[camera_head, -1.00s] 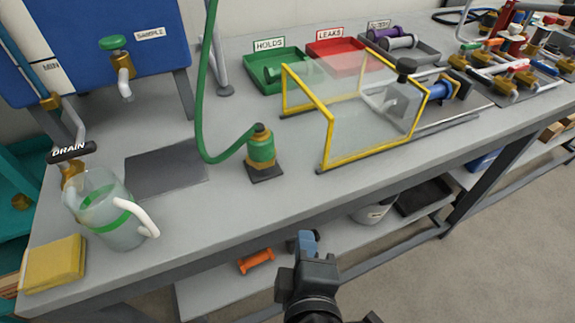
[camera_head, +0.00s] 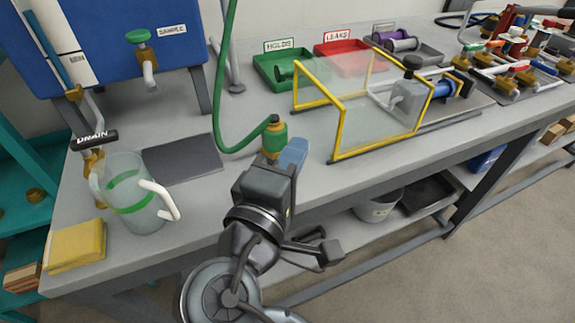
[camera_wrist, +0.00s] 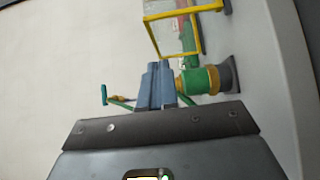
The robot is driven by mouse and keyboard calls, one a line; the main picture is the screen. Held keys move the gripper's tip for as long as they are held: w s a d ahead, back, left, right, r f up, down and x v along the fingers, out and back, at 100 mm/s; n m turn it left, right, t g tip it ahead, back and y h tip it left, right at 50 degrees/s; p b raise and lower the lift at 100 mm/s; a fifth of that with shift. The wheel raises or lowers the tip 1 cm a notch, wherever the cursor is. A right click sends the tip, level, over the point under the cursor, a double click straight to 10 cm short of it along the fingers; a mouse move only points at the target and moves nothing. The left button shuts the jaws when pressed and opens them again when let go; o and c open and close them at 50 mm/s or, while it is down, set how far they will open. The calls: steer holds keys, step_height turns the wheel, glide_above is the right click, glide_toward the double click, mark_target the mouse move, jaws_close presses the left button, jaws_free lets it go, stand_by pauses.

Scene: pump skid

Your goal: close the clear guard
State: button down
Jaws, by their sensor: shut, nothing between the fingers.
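The clear guard (camera_head: 384,112) has see-through panels in a yellow frame and stands on the bench, right of the middle in the head view. Part of its yellow frame (camera_wrist: 172,25) shows at the top of the wrist view. My gripper (camera_head: 294,152) is shut and empty, with blue fingertips. In the head view it is over the bench's front part, left of the guard and apart from it. The fingertips (camera_wrist: 155,85) also show in the wrist view. The gripper partly hides the green and brass fitting (camera_head: 273,136), which also shows in the wrist view (camera_wrist: 205,80).
A green hose (camera_head: 221,100) rises from the fitting. A clear jug (camera_head: 132,195) and a yellow sponge (camera_head: 76,246) stand at the left. Green (camera_head: 262,72) and red (camera_head: 325,61) trays lie behind the guard. A pump with a blue part (camera_head: 440,88) sits at its right end.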

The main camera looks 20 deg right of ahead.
steer(key=w+d, duration=0.3)
steer(key=d, duration=0.4)
steer(key=shift+w+d+p, duration=0.2)
steer(key=shift+p, duration=0.1)
steer(key=d+p, duration=0.5)
steer(key=d, duration=1.8)
steer(key=shift+d, duration=0.35)
steer(key=shift+s+d, duration=0.1)
steer(key=shift+s, duration=0.05)
